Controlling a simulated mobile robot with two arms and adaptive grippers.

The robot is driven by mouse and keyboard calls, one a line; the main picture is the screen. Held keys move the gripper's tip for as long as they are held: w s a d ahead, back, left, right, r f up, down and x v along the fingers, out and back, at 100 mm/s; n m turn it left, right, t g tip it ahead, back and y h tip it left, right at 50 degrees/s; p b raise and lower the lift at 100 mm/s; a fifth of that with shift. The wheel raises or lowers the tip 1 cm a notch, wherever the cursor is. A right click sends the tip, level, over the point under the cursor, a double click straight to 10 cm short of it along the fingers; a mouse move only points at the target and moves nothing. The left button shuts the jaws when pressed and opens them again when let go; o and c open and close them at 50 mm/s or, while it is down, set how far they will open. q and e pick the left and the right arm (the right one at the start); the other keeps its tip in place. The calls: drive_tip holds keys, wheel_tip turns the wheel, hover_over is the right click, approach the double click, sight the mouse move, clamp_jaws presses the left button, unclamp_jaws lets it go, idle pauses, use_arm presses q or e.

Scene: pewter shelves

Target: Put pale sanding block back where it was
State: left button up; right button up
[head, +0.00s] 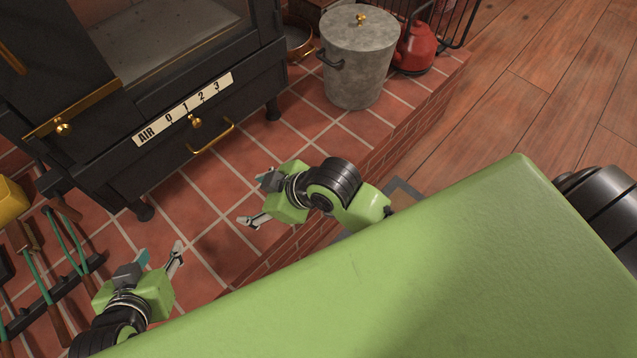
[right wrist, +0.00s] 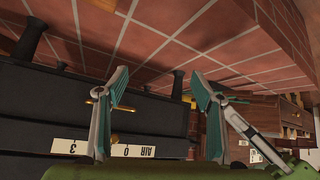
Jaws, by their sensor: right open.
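I cannot make out a pale sanding block in either view. My right gripper (head: 254,199) is open over the red tiled hearth (head: 222,172), in front of the black stove (head: 165,165). In the right wrist view my right gripper (right wrist: 158,78) has its two teal-padded fingers apart and nothing between them. My left gripper (head: 161,252) is at the lower left of the head view, over the tiles, with its fingers apart and nothing seen between them. My green body hides the lower right of the head view.
A grey lidded bin (head: 356,65) and a red kettle (head: 415,50) stand at the back of the hearth. Green-and-wood handled tools (head: 68,243) and a yellow object (head: 12,200) are at the left. The hearth has a raised brick edge beside the wooden floor (head: 545,75).

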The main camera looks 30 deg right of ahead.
drive_tip(key=s+d+r+m+t+h, duration=0.1)
drive_tip(key=s+d+m, duration=0.1)
drive_tip(key=d, duration=0.4)
drive_tip(key=s+d+r+m+t+h, duration=0.1)
drive_tip(key=s+d+m+h, duration=0.1)
drive_tip(key=d+m, duration=0.3)
drive_tip(key=shift+d+h, duration=0.3)
drive_tip(key=shift+d, duration=0.6)
